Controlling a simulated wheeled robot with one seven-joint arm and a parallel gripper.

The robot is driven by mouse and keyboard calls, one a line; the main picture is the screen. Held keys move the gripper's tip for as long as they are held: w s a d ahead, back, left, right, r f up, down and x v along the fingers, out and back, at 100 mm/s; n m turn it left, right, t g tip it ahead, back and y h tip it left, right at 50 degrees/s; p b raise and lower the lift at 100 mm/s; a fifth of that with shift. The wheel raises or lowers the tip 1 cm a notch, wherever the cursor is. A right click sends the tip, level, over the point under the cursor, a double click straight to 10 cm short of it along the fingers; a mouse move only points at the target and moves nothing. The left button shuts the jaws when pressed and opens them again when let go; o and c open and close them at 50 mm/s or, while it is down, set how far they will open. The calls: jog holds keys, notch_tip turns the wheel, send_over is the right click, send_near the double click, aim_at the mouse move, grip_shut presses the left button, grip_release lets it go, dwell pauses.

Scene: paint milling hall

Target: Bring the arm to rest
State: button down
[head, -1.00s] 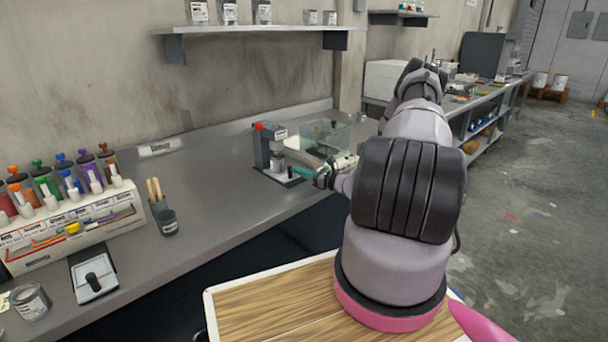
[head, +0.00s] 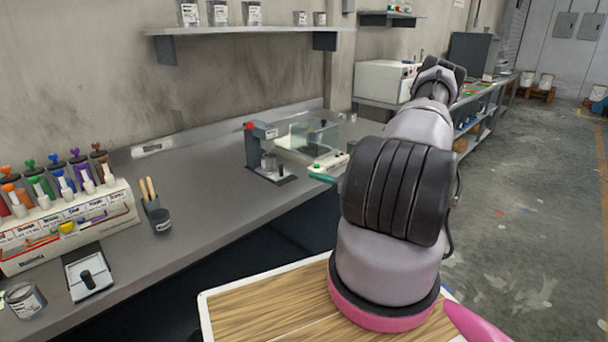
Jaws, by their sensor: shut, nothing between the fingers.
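My arm rises from the wooden-topped base at the bottom and reaches forward over the bench's front edge. The rest of the gripper is hidden behind the arm's thick dark joint.
A wall shelf (head: 240,30) holds cans. Open floor (head: 530,220) lies right.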

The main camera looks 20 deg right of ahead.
jog(key=s+a+r+n+g, duration=0.4)
jog(key=a+r+n+g, duration=0.25)
jog(key=r, duration=0.55)
jog(key=s+a+r+n+g, duration=0.55)
jog(key=a+r+n, duration=0.25)
jog(key=r, duration=0.4)
jog(key=s+a+r+n+t+h, duration=0.2)
jog(key=s+r+n+h, duration=0.2)
jog(key=s+r, duration=0.5)
jog(key=s+a+r+n+t+h, duration=0.2)
jog(key=s+r+n, duration=0.4)
jog(key=s+r, duration=0.3)
jog(key=s+a+h, duration=0.1)
jog(key=s+h, duration=0.1)
jog(key=shift+s+a+r, duration=0.2)
jog(key=shift+s+r, duration=0.15)
jog(key=shift+s, duration=0.05)
